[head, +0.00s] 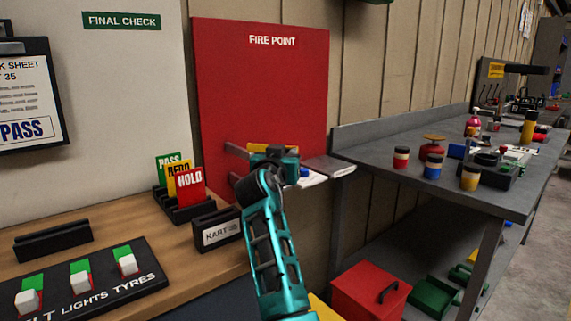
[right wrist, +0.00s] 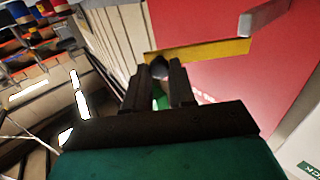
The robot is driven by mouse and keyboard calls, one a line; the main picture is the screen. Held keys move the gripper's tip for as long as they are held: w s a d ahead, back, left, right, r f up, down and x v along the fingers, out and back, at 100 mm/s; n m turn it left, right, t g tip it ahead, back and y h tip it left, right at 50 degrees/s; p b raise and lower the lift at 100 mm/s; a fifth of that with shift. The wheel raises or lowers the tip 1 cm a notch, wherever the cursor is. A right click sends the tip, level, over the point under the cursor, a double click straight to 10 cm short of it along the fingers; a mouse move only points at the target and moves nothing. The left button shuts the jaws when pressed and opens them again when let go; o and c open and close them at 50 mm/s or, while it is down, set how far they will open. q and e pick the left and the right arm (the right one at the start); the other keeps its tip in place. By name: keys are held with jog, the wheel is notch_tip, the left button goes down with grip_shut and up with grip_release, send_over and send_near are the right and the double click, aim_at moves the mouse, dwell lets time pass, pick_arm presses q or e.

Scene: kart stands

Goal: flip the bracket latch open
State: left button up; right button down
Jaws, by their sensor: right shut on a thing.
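A red board marked FIRE POINT (head: 262,85) stands on the wall. Grey bracket arms (head: 237,150) stick out from its lower part, partly hidden behind my right gripper (head: 275,152). In the right wrist view, a yellow bar (right wrist: 205,50), which looks like the latch, lies across the red board, with a grey bracket arm (right wrist: 265,18) beyond it. My right gripper's fingers (right wrist: 159,75) are close together around a small dark knob (right wrist: 158,67) at the yellow bar's near end. How the knob joins the bar is hidden. My left gripper is not in view.
A wooden counter on the left holds PASS, REDO and HOLD cards (head: 188,185), a KART block (head: 218,230) and a switch panel (head: 85,280). A grey workbench (head: 400,180) with pots stands right. A red box (head: 370,290) sits below it.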

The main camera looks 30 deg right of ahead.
jog(key=shift+a, duration=0.1)
dwell(0.4)
jog(key=c, duration=1)
grip_release()
jog(key=shift+o, duration=0.2)
notch_tip(320, 180, up, 20)
jog(key=p, duration=0.3)
